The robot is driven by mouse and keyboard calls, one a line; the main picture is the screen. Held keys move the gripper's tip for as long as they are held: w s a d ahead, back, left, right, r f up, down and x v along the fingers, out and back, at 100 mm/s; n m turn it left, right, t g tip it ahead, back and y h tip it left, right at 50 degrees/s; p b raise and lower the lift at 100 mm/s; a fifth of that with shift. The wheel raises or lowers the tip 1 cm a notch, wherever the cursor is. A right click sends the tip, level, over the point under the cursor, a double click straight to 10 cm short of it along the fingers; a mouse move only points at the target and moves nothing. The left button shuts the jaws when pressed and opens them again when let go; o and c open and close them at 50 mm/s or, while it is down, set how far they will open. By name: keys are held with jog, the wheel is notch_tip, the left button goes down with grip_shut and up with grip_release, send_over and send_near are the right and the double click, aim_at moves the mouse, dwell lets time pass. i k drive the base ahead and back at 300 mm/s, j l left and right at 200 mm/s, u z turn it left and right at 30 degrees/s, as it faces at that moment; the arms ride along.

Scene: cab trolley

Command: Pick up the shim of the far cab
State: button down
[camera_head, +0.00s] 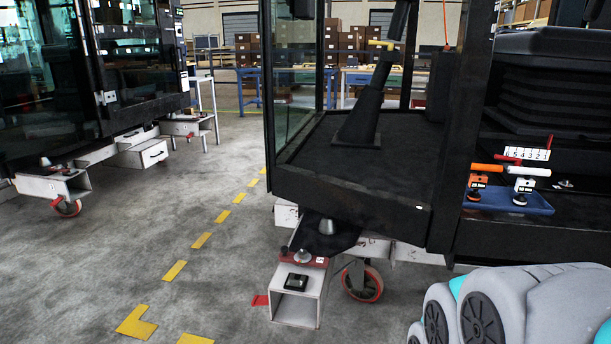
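Two dark cabs stand on white trolleys. The farther cab (110,75) is at the left, on a white trolley frame (105,153) with castors. A small grey cone-shaped piece (45,162) sits on its front white box end (60,184). A small red piece (57,202) shows by that castor, and another red piece (190,135) is at the farther box end. I cannot tell which small piece is the shim. My gripper is not in view; only grey-and-teal links of my arm show at the bottom right.
The nearer cab (350,185) fills the right, on a white box end (298,305) with a black block (296,282). A red piece (260,300) is beside it. A blue tray (515,203) holds tools. Grey floor with yellow dashes (201,240) lies clear between the cabs.

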aim_at(291, 281)
jog(key=i+l, duration=0.1)
jog(key=l, duration=0.15)
jog(key=i+l, duration=0.1)
jog(key=l, duration=0.2)
jog(key=i+l+u, duration=0.1)
jog(key=l+u, duration=0.9)
jog(key=u, duration=1.45)
jog(key=l, duration=0.1)
